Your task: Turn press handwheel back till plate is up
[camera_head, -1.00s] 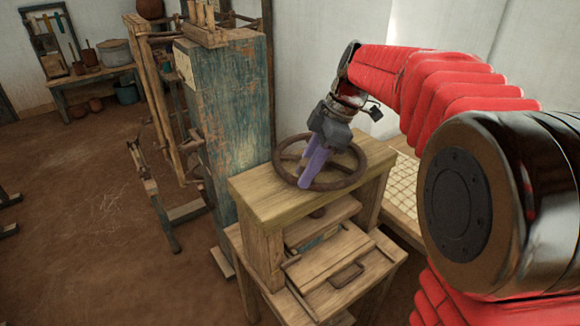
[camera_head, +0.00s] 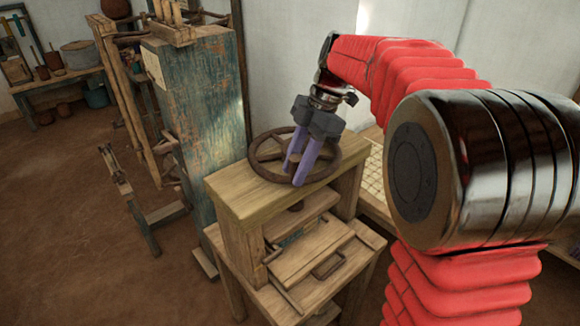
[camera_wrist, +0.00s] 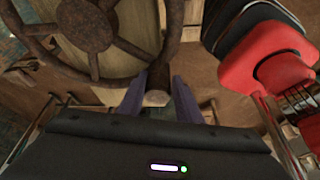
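The dark, rusty press handwheel (camera_head: 262,170) lies flat on top of the wooden press (camera_head: 232,200). In the wrist view its hub and spokes (camera_wrist: 88,25) fill the upper left. A short upright handle (camera_wrist: 157,98) stands at its rim. My gripper (camera_head: 299,172) points down over the near rim, its two purple fingers on either side of this handle. In the wrist view they appear to touch it on both sides. A wooden plate (camera_head: 305,217) shows under the top beam, below a short piece of screw, with a gap beneath it.
A tall blue-green worn post (camera_head: 195,110) and loom frame stand close on the left. A gridded light surface (camera_head: 375,178) lies behind right. Open floor (camera_head: 70,200) is at left.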

